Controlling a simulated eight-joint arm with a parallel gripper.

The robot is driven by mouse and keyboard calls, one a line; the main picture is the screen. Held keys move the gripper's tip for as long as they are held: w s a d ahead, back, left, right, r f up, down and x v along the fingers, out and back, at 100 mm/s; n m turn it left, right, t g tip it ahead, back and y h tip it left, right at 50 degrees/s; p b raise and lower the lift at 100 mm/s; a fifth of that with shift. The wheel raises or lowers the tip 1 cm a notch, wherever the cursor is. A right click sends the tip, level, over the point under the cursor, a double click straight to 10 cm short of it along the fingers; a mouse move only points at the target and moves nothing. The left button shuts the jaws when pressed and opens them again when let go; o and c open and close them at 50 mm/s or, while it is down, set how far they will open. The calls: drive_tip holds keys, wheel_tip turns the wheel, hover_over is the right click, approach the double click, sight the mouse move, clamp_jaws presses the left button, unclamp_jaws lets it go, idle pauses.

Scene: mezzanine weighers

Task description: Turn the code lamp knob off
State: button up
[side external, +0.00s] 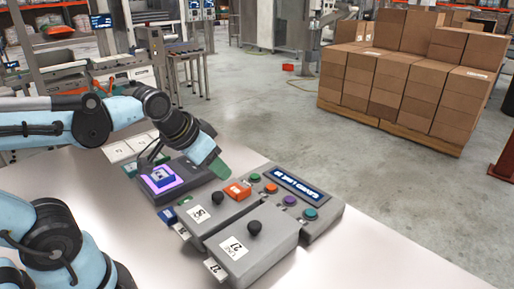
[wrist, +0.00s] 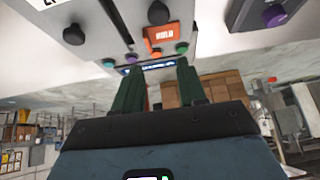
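Two grey control boxes carry round black knobs in the side view: a far knob (side external: 217,198), and a near knob (side external: 254,227) on the box with a "27" label. I cannot tell from the labels which is the code lamp knob. In the wrist view two black knobs also show, one at left (wrist: 74,35) and one at top centre (wrist: 158,12). My gripper (side external: 219,168) hangs above the table behind the far box, apart from both knobs. In the wrist view my gripper's (wrist: 160,66) two green fingers stand apart with nothing between them.
An orange block (side external: 237,191), marked "HOLD" in the wrist view, sits by the far box. A panel with a lit display (side external: 300,186) and coloured buttons stands at right. A purple-lit device (side external: 158,180) is at left. The table front right (side external: 370,255) is clear.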

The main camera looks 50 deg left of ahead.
drive_tip(key=o, duration=0.4)
drive_tip(key=w+a+r+g, duration=0.1)
drive_tip(key=w+a, duration=0.1)
drive_tip(key=a, duration=0.1)
drive_tip(key=w+a+r+g, duration=0.1)
drive_tip(key=w+a, duration=0.1)
drive_tip(key=a, duration=0.1)
drive_tip(key=w+a+r+g, duration=0.1)
drive_tip(key=w+a, duration=0.1)
drive_tip(key=a, duration=0.2)
drive_tip(key=shift+w+r+y, duration=0.3)
drive_tip(key=w+a+f+g+h, duration=0.1)
drive_tip(key=a+f+g, duration=0.1)
drive_tip(key=a, duration=0.5)
drive_tip(key=w+a+f+g, duration=0.1)
drive_tip(key=w+a, duration=0.1)
drive_tip(key=a, duration=0.5)
drive_tip(key=f, duration=1.1)
drive_tip(key=shift+s+d+f, duration=0.15)
drive_tip(key=shift+d+f, duration=0.1)
drive_tip(key=c, duration=1.1)
